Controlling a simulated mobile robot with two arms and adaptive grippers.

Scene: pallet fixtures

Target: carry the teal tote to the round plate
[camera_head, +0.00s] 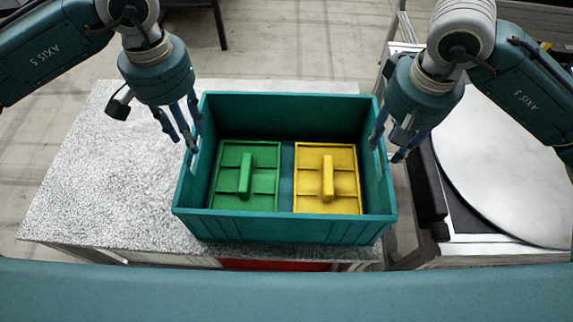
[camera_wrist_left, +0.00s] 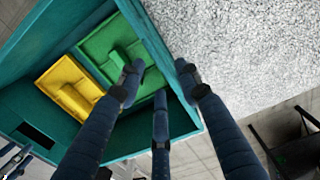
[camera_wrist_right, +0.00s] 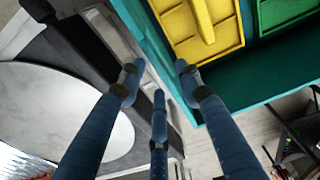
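The teal tote (camera_head: 290,228) stands upright at the right end of the speckled table. It holds a green lidded box (camera_head: 228,190) and a yellow lidded box (camera_head: 343,190) side by side. My left gripper (camera_head: 180,138) is at the tote's left wall, fingers spread; in the left wrist view (camera_wrist_left: 160,80) the wall's rim runs between them. My right gripper (camera_head: 390,150) is at the right wall, fingers apart; in the right wrist view (camera_wrist_right: 158,80) the rim lies between them. Contact with the walls cannot be told. The round plate (camera_head: 505,150) is at the right, partly hidden by my right arm.
The speckled table (camera_head: 95,190) is clear left of the tote. A black padded bar (camera_head: 425,185) stands between the tote and the round plate. A gap with floor showing separates the table from the plate's stand. Dark furniture legs (camera_head: 220,25) show at the back.

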